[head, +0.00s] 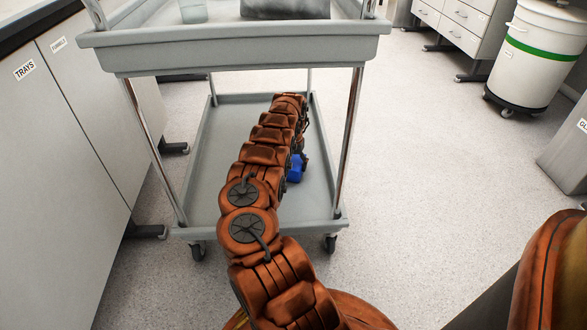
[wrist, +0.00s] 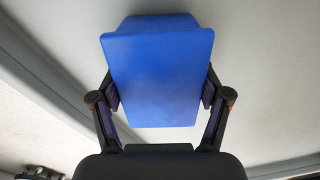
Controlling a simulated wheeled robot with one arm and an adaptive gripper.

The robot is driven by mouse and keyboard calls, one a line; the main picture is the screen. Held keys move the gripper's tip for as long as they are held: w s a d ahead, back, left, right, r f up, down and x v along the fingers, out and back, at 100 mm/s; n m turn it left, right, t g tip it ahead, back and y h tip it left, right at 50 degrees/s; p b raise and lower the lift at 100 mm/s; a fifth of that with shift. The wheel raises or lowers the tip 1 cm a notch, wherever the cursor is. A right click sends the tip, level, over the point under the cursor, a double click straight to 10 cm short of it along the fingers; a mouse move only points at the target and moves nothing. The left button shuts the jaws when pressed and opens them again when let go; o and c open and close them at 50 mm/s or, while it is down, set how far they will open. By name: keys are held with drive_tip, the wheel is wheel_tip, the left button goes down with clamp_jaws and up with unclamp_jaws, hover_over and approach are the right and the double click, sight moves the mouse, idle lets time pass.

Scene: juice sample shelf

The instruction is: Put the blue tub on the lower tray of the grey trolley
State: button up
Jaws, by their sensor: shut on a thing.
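The blue tub (wrist: 160,72) fills the middle of the wrist view, between the two fingers of my gripper (wrist: 160,98). My gripper is shut on it, with one finger against each side. In the head view a small part of the blue tub (head: 295,168) shows beside my arm, over the lower tray (head: 215,170) of the grey trolley (head: 235,48). My arm hides the rest of the tub and most of the gripper. I cannot tell whether the tub touches the tray. Grey tray surface shows behind the tub in the wrist view.
The trolley's upper tray carries a clear cup (head: 193,11) and a grey box (head: 285,8). Chrome posts (head: 350,135) stand at the trolley's corners, close around my arm. A cabinet (head: 70,120) stands at left. A white bin (head: 535,55) stands at far right, with open floor before it.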

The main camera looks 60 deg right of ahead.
drive_tip(key=shift+f, duration=0.1)
drive_tip(key=o, duration=1.2)
wheel_tip(320, 180, up, 12)
drive_tip(key=p, duration=0.4)
